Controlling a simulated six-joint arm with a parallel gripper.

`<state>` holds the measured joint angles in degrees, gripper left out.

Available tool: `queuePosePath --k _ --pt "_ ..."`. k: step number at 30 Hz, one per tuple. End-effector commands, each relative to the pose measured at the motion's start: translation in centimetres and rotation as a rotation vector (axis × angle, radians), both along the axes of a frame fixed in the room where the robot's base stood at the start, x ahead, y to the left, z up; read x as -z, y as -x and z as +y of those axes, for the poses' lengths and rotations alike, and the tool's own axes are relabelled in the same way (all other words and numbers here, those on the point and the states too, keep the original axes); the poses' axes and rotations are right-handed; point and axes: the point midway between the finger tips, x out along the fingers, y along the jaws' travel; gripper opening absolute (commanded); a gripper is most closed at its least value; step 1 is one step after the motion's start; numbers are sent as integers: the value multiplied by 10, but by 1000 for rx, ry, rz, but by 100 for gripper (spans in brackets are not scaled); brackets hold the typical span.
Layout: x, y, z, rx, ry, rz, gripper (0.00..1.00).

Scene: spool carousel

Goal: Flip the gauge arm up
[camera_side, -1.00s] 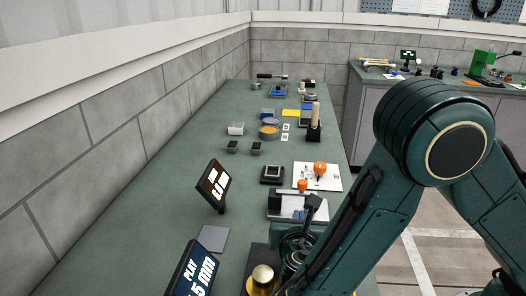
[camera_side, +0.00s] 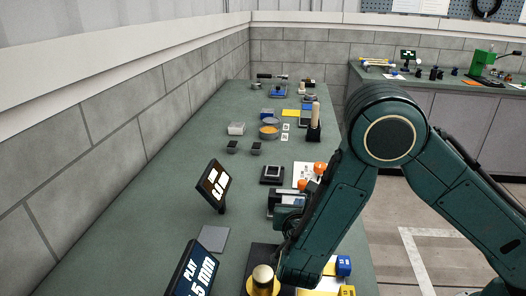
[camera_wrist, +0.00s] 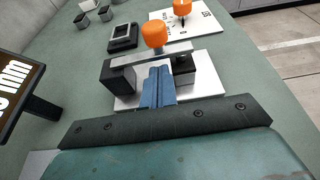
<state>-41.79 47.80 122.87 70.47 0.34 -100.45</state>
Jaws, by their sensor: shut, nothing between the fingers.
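The gauge, a pale plate (camera_wrist: 208,90) with dark blocks, lies ahead of my gripper in the wrist view. Its grey arm (camera_wrist: 135,58) lies across the blocks, roughly level, with an orange knob (camera_wrist: 154,33) standing at its far side. My gripper (camera_wrist: 160,70) is shut and empty. Its blue fingertips are at the near edge of the grey arm, between the two blocks; I cannot tell whether they touch or are under it. In the side view the gauge (camera_side: 273,205) is partly hidden by my gripper and arm.
A white card (camera_wrist: 205,22) with another orange knob (camera_wrist: 182,6) lies beyond the gauge. A small black box (camera_wrist: 124,37) is left of it. A tilted display (camera_wrist: 17,85) stands at left. A brass-knobbed piece (camera_side: 262,280) is near the front. Green bench is bare between them.

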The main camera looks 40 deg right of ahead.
Motion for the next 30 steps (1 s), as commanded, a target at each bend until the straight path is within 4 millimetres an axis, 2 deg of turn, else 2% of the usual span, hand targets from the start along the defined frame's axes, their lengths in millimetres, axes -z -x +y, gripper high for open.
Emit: queuePosePath --k 8,30 --pt "7 -13 -13 0 1 1 0" --pt "5 -14 -14 -1 0 0 0"
